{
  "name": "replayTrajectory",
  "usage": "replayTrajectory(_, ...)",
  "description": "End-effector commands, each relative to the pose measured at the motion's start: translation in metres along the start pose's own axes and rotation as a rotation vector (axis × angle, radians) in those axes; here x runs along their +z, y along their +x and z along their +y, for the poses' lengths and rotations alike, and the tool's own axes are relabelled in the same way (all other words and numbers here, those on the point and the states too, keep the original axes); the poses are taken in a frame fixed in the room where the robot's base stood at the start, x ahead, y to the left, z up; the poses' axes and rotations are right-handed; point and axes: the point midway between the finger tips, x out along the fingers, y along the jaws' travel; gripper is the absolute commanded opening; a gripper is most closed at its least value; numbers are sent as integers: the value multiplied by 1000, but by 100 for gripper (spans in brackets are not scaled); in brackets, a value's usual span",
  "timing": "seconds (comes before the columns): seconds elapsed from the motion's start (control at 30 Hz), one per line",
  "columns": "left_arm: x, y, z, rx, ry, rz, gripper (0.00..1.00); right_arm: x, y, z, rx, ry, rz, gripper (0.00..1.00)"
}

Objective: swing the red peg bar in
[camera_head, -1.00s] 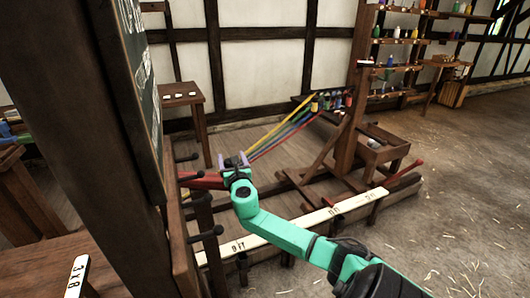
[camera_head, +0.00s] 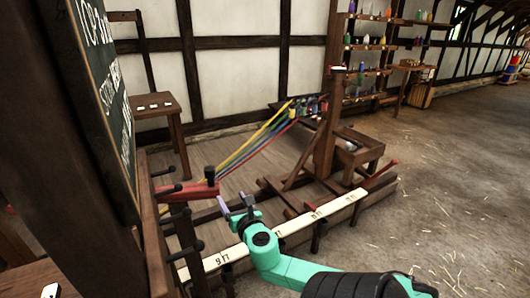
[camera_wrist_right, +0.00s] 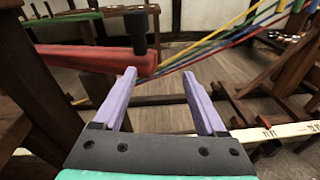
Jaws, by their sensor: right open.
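The red peg bar (camera_head: 188,192) reaches out from the dark wooden stand at the left, with an upright dark peg (camera_head: 210,176) at its free end. Yellow, green, blue and red strands (camera_head: 255,143) run from near the bar back to the upright frame. My right gripper (camera_head: 237,203) is open and empty, just to the right of the bar's end and apart from it. In the right wrist view the bar (camera_wrist_right: 92,57) and its peg (camera_wrist_right: 139,33) lie beyond the left lilac finger, outside the jaws (camera_wrist_right: 159,80). My left gripper is not in view.
The chalkboard (camera_head: 100,95) and a dark post stand close at the left. A wooden sledge frame (camera_head: 325,160) stands at the right. The floor farther right is open, with scattered straw.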

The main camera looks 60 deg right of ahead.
Motion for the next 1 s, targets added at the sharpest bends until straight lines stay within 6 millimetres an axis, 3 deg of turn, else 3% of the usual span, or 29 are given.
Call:
replayTrajectory(0.47, -1, -11, 0, 0, 0, -1, 0, -106, 8, -55, -156, 339, 237, 74)
replayTrajectory(1.0, -1, -22, 0, 0, 0, -2, 0, -229, -25, -97, -392, 744, 453, 74)
